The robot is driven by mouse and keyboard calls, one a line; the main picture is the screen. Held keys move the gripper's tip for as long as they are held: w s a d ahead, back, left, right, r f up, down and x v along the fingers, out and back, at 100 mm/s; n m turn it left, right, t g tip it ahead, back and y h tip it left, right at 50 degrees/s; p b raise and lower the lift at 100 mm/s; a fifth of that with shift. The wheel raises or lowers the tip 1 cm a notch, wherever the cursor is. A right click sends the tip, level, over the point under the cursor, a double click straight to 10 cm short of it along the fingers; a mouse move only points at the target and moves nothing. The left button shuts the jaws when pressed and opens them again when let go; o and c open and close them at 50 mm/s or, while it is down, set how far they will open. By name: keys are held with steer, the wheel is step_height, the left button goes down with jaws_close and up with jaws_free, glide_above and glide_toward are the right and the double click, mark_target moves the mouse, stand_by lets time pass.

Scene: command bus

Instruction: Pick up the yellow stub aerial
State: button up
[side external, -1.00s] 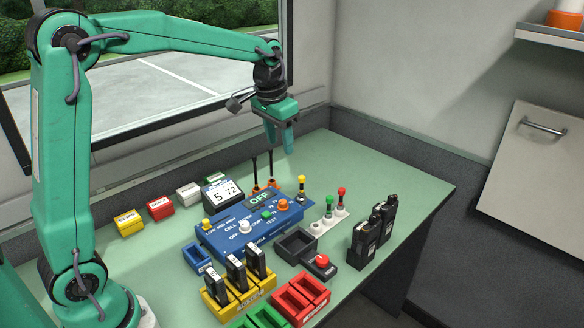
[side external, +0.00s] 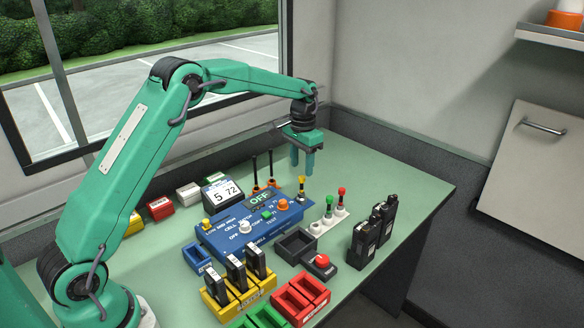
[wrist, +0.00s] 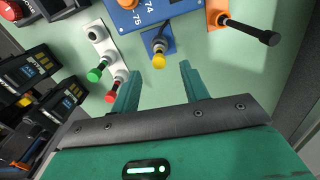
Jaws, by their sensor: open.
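The yellow stub aerial (side external: 302,183) stands upright at the back right corner of the blue control box. In the wrist view its yellow tip (wrist: 159,61) rises from a small blue base (wrist: 157,42). My gripper (side external: 302,170) is open and empty, fingers pointing down, with its fingertips close above the aerial in the side view. In the wrist view the aerial's tip lies ahead of the gap between my two fingers (wrist: 158,72), about centred between them. The fingers do not appear to touch it.
A white holder with green (side external: 328,203) and red (side external: 341,192) stub aerials stands to the right. Two black whip aerials in orange bases (side external: 255,187) stand behind the blue box (side external: 240,232). Black radios (side external: 366,243) stand at right. The green table's (side external: 400,180) back right is clear.

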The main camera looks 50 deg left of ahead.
mark_target(302, 177)
steer(key=shift+f, duration=1.3)
steer(key=shift+w+f, duration=0.1)
steer(key=shift+f, duration=2.5)
steer(key=shift+c, duration=0.3)
jaws_close()
